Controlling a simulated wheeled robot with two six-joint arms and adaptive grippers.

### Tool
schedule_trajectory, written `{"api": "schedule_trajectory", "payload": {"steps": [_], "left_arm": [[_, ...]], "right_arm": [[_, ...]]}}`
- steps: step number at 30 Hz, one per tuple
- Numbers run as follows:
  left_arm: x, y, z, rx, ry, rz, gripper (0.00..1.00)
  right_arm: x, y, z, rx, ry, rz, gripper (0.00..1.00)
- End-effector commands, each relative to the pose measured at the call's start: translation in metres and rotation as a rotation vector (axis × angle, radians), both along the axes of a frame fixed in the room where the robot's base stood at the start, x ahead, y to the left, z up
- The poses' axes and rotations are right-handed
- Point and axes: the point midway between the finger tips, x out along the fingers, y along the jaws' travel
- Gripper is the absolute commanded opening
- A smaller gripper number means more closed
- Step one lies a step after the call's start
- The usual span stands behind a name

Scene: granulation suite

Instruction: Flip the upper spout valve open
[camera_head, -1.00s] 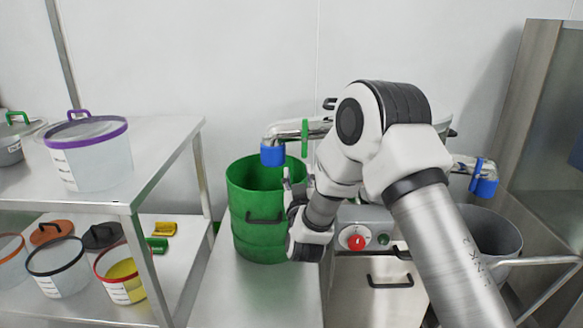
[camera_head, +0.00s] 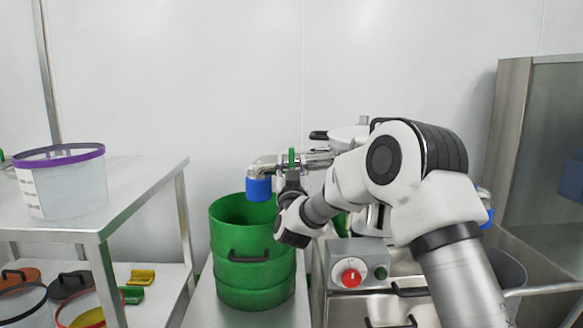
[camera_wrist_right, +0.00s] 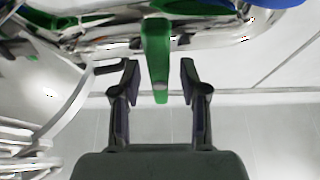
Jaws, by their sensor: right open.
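The upper spout (camera_head: 270,168) is a shiny metal pipe with a blue end cap (camera_head: 259,189) above a green drum. Its green valve lever (camera_head: 291,157) stands up from the pipe in the head view. My right gripper (camera_head: 292,182) is at the lever, just under the pipe. In the right wrist view the green lever (camera_wrist_right: 156,55) lies between the two open fingers of my right gripper (camera_wrist_right: 158,80), with a gap on each side. My forearm hides part of the machine behind it. My left gripper is not in view.
The green drum (camera_head: 250,274) stands on a steel bench below the spout. A control box (camera_head: 352,274) with a red knob is to its right. A steel shelf (camera_head: 135,190) at left carries a purple-rimmed tub (camera_head: 62,190). A grey bin (camera_head: 508,275) stands at right.

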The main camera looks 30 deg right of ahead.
Motion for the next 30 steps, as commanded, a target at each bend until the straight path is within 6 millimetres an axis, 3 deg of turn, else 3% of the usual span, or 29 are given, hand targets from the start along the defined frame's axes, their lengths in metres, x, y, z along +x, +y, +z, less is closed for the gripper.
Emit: {"api": "schedule_trajectory", "payload": {"steps": [2, 3, 6, 20, 30], "left_arm": [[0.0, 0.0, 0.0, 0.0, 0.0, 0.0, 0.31], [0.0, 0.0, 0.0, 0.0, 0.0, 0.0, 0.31], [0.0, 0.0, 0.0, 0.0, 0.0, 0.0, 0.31], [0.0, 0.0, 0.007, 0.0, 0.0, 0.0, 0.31], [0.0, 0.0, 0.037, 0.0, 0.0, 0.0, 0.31]], "right_arm": [[0.0, 0.0, 0.0, 0.0, 0.0, 0.0, 0.44], [0.0, 0.0, 0.0, 0.0, 0.0, 0.0, 0.3], [0.0, 0.0, 0.0, 0.001, 0.001, 0.0, 0.0], [0.0, 0.0, 0.001, -0.032, 0.022, -0.001, 0.0], [0.001, 0.002, 0.004, -0.202, 0.131, 0.001, 0.0]]}}
